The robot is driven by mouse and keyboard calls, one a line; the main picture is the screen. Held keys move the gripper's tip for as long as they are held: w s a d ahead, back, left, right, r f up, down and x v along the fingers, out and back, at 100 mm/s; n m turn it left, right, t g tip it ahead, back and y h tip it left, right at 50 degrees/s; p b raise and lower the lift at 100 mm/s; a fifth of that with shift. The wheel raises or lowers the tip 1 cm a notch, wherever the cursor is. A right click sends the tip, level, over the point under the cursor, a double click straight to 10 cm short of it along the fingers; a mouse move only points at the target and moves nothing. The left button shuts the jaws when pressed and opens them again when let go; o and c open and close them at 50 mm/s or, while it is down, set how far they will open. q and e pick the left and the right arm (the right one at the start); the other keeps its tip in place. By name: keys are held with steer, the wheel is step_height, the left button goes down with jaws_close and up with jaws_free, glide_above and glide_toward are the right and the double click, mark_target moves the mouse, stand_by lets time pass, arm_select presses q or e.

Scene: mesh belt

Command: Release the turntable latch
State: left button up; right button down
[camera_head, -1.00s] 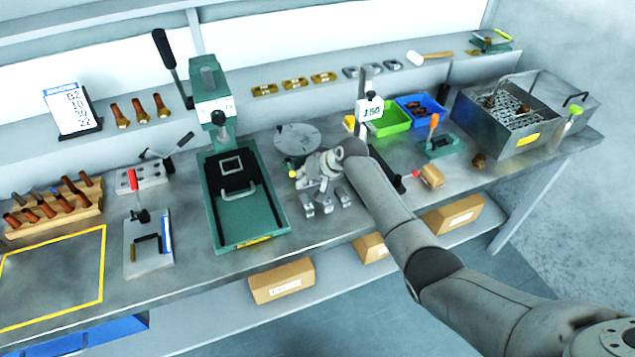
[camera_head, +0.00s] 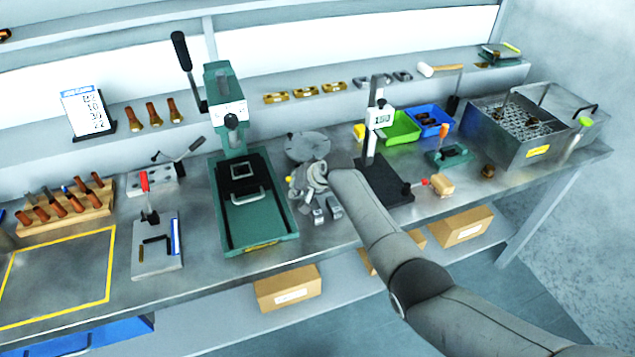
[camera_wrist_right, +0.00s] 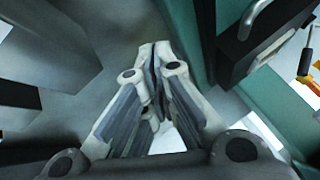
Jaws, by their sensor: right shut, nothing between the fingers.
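The turntable is a round grey disc (camera_head: 307,147) on the bench, to the right of the green press. I cannot tell which part is the latch. My right gripper (camera_head: 300,186) is at the near side of the turntable, close to the yellow knob; its wrist hides part of this area. In the right wrist view the gripper (camera_wrist_right: 155,62) is shut, with nothing seen between its fingertips. My left gripper is out of view.
The green press (camera_head: 240,185) stands close on the left. A black-based gauge stand (camera_head: 388,182) is to the right. Green (camera_head: 402,129) and blue bins stand farther right.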

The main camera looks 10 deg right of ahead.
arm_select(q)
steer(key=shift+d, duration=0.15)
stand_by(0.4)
arm_select(e)
steer(key=shift+w+d+b, duration=0.45)
steer(key=shift+d, duration=0.25)
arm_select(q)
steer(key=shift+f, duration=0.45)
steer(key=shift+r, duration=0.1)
